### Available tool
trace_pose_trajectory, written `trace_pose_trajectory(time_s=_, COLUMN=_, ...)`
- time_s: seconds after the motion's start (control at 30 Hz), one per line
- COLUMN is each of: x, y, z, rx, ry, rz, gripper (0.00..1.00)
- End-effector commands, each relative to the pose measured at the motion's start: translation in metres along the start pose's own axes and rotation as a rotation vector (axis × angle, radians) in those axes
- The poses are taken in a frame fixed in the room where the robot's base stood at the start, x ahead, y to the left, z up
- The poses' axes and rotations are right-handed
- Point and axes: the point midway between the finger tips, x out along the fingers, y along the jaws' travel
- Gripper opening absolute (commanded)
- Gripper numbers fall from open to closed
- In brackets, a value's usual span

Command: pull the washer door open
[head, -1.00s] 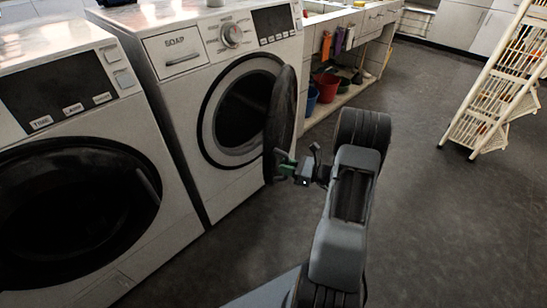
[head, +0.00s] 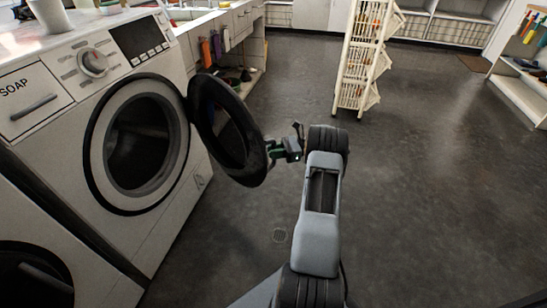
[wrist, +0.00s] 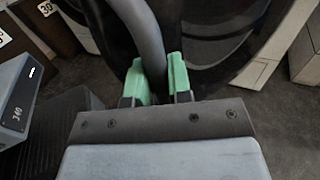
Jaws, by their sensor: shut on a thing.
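The washer (head: 60,150) stands at the left of the head view, with its round drum opening (head: 140,145) uncovered. Its round black door (head: 225,130) is swung wide open, hinged at the right of the opening. My gripper (head: 272,150) is at the door's outer edge. In the wrist view my gripper (wrist: 161,80) has its green fingers on either side of a dark curved bar on the door (wrist: 205,35), shut on it. The bar looks like the door's handle; most of it is hidden in the head view.
A second washer (head: 45,270) with a dark door is at the lower left. A counter with shelves (head: 225,50) stands behind the open door. A white rack (head: 360,60) stands farther back. The floor (head: 430,190) to the right is clear.

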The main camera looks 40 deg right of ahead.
Motion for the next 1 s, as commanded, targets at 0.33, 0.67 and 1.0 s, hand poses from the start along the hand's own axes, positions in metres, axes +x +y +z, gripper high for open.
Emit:
trace_pose_trajectory(time_s=0.33, x=-0.0001, y=-0.0058, z=-0.0004, rx=0.005, ry=0.001, rz=0.008, gripper=0.00)
trace_pose_trajectory(time_s=0.67, x=-0.0007, y=-0.0058, z=-0.0002, rx=0.003, ry=0.001, rz=0.007, gripper=0.29)
trace_pose_trajectory(time_s=1.0, x=-0.0017, y=-0.0057, z=0.0001, rx=0.000, ry=0.001, rz=0.006, gripper=0.43)
